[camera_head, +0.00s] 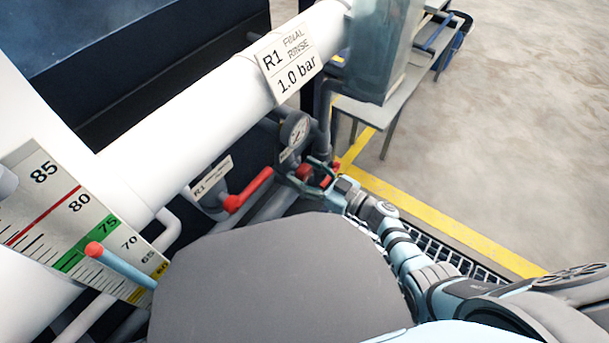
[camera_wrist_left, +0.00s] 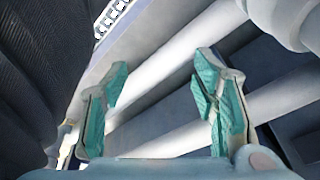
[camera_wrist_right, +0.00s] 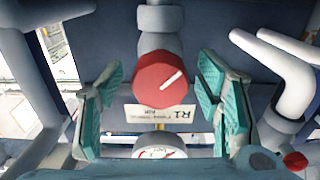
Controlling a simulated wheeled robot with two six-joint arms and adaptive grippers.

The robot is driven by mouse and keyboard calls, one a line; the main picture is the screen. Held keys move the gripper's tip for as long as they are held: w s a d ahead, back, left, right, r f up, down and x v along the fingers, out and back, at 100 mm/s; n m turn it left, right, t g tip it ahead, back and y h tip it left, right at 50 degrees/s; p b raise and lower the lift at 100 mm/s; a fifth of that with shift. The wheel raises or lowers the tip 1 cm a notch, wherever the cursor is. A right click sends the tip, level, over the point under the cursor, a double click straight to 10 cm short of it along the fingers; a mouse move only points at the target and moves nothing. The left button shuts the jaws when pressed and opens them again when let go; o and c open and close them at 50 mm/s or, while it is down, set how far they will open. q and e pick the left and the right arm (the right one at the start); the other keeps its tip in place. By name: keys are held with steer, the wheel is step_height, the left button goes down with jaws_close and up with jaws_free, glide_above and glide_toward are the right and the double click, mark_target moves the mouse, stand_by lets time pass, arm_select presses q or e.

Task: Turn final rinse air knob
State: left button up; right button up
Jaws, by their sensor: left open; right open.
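The red round knob (camera_wrist_right: 162,80) with a white pointer line shows in the right wrist view, above an upside-down R1 label (camera_wrist_right: 160,115). My right gripper (camera_wrist_right: 161,67) is open, with one teal finger on each side of the knob and visible gaps between. In the head view the red knob (camera_head: 304,172) is partly hidden by the right gripper (camera_head: 316,177). My left gripper (camera_wrist_left: 160,74) is open and empty in the left wrist view, before pale pipes; it is not seen in the head view.
A pressure gauge (camera_head: 295,129) stands just behind the knob. A red lever handle (camera_head: 249,189) is left of it. A thick white pipe (camera_head: 215,92) with a "Final rinse 1.0 bar" sign (camera_head: 289,62) runs above. Open floor (camera_head: 500,130) lies at right.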

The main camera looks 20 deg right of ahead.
steer(key=shift+w+a, duration=0.15)
steer(key=shift+w, duration=0.05)
arm_select(q)
steer(key=shift+s+r, duration=0.1)
steer(key=shift+r, duration=0.2)
arm_select(e)
steer(key=shift+c, duration=0.5)
steer(key=c, duration=1.1)
steer(key=shift+o, duration=0.2)
